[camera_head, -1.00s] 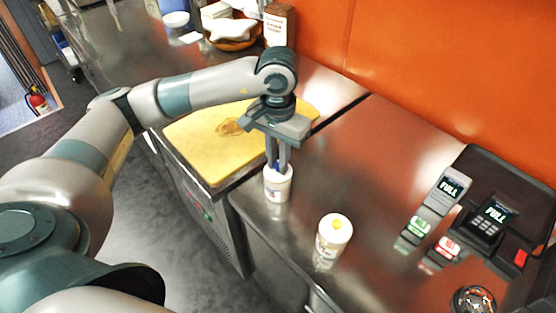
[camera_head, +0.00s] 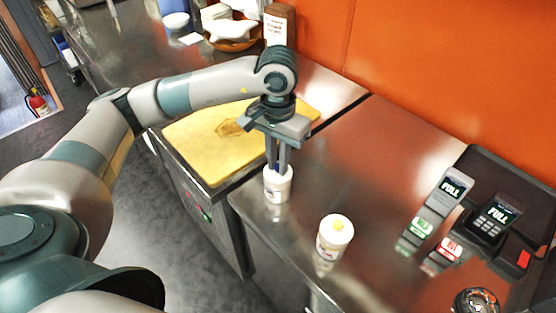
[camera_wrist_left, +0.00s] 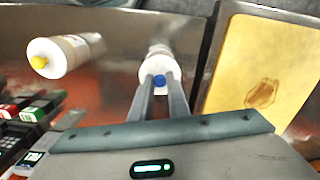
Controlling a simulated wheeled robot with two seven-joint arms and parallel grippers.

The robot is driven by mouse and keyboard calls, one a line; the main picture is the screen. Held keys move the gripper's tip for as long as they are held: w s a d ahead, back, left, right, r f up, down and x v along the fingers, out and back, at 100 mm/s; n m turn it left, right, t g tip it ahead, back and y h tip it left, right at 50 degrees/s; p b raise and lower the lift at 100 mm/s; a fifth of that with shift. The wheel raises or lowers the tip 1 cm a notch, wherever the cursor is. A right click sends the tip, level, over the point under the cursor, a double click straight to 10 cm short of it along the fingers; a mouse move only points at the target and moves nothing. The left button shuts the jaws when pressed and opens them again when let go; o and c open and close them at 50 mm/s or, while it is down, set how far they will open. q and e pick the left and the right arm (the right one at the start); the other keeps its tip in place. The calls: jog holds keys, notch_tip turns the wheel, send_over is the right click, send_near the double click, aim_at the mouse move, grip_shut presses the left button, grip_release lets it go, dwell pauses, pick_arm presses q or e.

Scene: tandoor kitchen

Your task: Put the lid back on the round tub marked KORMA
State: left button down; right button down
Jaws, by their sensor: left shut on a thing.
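A white round tub (camera_head: 276,189) stands near the front edge of the steel counter, its white lid (camera_wrist_left: 153,68) on top with a blue knob (camera_wrist_left: 159,81). My left gripper (camera_head: 278,168) points down over this tub. Its two fingers are shut on the blue knob, which shows between the fingertips (camera_wrist_left: 160,86) in the left wrist view. A second white tub (camera_head: 333,244) with a yellow knob (camera_head: 337,225) stands to the right, apart from the gripper; it also shows in the left wrist view (camera_wrist_left: 75,54). The print on both tubs is too small to read. My right gripper is out of view.
A yellow board (camera_head: 205,148) with a brown mark lies left of the tubs. Handheld devices in a black dock (camera_head: 486,226) stand at the right. A bowl (camera_head: 236,43) and a brown container (camera_head: 279,25) stand at the back. The counter behind the tubs is clear.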

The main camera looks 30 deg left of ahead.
pick_arm(q)
jog(key=shift+b, duration=0.5)
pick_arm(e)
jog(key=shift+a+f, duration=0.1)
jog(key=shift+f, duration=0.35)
pick_arm(q)
jog(key=shift+s+a+f+b, duration=0.1)
jog(key=shift+a+f+b, duration=0.3)
jog(key=shift+b, duration=0.05)
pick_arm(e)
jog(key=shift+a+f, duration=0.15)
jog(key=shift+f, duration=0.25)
pick_arm(q)
jog(key=c, duration=1.1)
grip_release()
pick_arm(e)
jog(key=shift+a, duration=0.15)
pick_arm(q)
jog(key=shift+r, duration=0.15)
jog(key=shift+d+r+p, duration=0.2)
jog(key=shift+r+p, duration=0.1)
jog(key=shift+r, duration=1.05)
jog(key=shift+d+r+p, duration=0.2)
jog(key=shift+r+p, duration=0.1)
jog(key=shift+r, duration=1)
jog(key=shift+r+p, duration=0.3)
jog(key=shift+r, duration=0.8)
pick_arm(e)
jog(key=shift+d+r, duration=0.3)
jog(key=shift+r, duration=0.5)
